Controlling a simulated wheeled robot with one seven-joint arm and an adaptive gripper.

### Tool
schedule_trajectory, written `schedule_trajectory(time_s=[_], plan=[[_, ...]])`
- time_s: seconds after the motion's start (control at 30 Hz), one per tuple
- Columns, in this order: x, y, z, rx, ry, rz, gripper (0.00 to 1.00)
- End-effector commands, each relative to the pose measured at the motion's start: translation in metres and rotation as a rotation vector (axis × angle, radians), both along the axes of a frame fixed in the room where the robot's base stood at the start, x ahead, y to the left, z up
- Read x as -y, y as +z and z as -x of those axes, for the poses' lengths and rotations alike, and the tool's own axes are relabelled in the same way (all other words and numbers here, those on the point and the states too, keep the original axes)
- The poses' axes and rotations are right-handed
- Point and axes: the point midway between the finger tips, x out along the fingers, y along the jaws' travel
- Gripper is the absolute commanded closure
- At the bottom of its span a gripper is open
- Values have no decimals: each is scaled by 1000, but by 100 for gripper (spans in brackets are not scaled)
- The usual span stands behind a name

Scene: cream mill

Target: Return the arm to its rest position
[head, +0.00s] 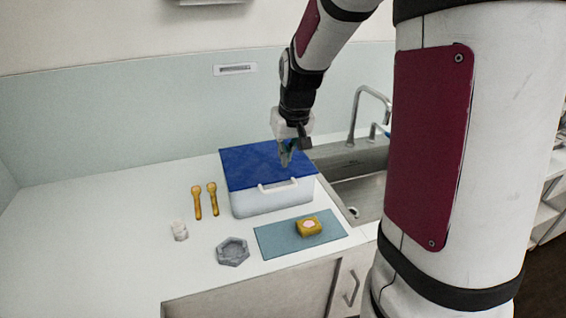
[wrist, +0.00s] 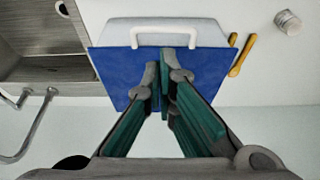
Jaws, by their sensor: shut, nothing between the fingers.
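My gripper (head: 286,160) is above the blue lid (head: 248,168) of a white box (head: 270,199) on the counter. The wrist view shows my gripper (wrist: 160,75) with its green fingers closed together and nothing between them. The lid (wrist: 112,75) lies below the fingers in that view, and the box's white handle (wrist: 166,32) is beyond the fingertips. The lid covers the box, so its inside is hidden. I cannot tell whether the fingertips are touching the lid.
A sink (head: 355,175) with a tall faucet (head: 370,110) is right of the box. Two yellow-handled tools (head: 204,201), a small white jar (head: 180,231), a grey dish (head: 232,251) and a yellow block (head: 309,227) on a blue-grey mat (head: 276,239) stand around it.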

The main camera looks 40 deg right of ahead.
Motion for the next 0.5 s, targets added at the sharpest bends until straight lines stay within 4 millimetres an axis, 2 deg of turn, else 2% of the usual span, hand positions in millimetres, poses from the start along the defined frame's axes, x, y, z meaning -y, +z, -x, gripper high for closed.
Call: schedule_trajectory(time_s=[0.2, 0.5], plan=[[-4, 20, 12, 0, 1, 0, 100], [-5, 24, 16, 0, 2, 1, 100]])
